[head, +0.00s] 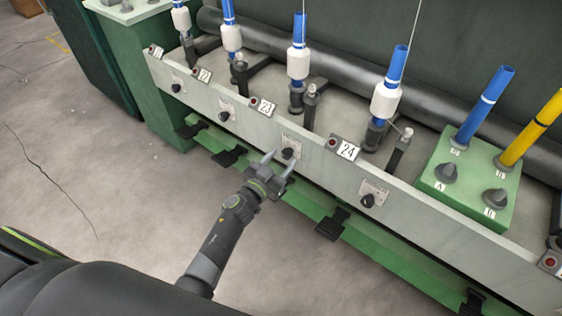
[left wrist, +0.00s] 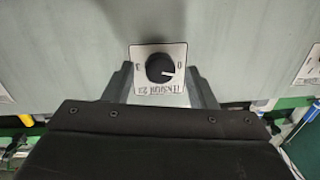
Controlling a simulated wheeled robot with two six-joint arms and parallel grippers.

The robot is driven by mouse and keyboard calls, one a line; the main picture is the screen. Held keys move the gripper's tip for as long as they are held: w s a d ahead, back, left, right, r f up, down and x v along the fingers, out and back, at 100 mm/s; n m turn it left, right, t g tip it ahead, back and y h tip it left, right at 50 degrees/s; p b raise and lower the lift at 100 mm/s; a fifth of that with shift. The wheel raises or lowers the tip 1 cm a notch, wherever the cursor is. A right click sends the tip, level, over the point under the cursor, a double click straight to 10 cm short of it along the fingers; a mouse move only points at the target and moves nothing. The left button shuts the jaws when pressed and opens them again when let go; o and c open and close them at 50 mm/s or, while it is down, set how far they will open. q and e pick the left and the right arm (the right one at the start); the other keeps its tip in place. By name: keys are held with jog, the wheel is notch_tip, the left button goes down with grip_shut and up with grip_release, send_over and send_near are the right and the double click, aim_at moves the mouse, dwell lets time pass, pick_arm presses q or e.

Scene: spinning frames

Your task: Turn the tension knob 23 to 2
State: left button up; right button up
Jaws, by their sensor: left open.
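The black round tension knob 23 (head: 288,153) sits on its small white plate on the sloping front panel. In the left wrist view the knob (left wrist: 160,68) shows close up, with the plate's lettering upside down and partly hard to read. Its white pointer mark is at the right of the picture, close to the 0. My left gripper (head: 279,160) is open and empty in front of the panel. In the left wrist view its fingers stand to either side of the knob; I cannot tell whether they touch it. My right gripper is out of view.
Neighbouring knobs sit along the panel, one to the left (head: 224,116) and one to the right (head: 367,200). Blue bobbins on spindles (head: 298,40) stand above. Black pedals (head: 331,224) lie along the green lower rail. A green box with knobs (head: 470,205) is at right.

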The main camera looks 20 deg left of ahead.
pick_arm(q)
jog(key=shift+w+d, duration=0.1)
jog(key=shift+w, duration=0.1)
jog(key=c, duration=1)
jog(key=shift+o, duration=0.2)
